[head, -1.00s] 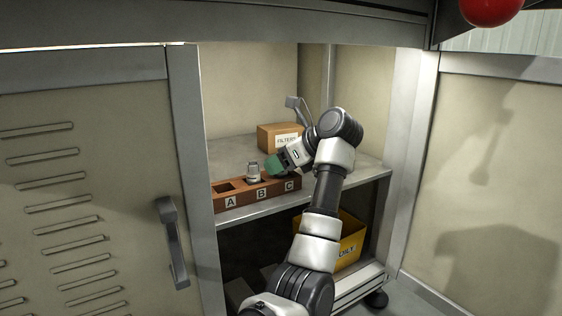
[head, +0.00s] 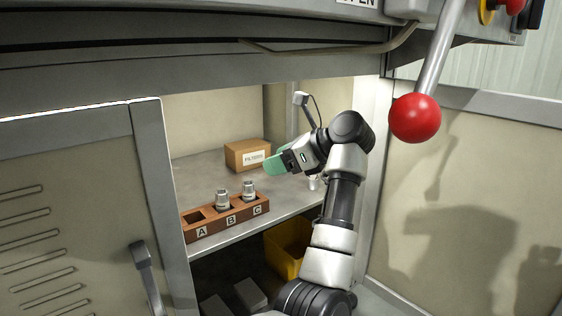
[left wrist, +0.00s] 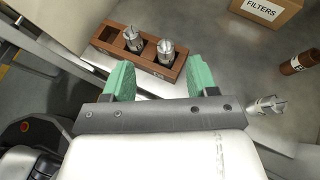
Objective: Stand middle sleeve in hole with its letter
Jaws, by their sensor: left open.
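The brown wooden block (head: 190,234) on the cabinet shelf has three holes marked A, B and C; A is empty. One metal sleeve (head: 222,199) stands in hole B and another metal sleeve (head: 248,190) stands in hole C. A third sleeve (head: 314,183) is on the shelf to the right, partly behind my arm; it also shows in the left wrist view (left wrist: 265,105). My left gripper (head: 275,165), with green fingers, is open and empty, above and right of the block. In the left wrist view its fingers (left wrist: 160,78) are spread, with the block beyond them. My right gripper is not seen.
A cardboard FILTERS box (head: 246,154) stands behind the block. A brown cylinder (left wrist: 300,62) is at the right in the left wrist view. A yellow bin (head: 287,246) is below the shelf. A cabinet door (head: 75,215) and a red-knobbed lever (head: 415,118) flank the opening.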

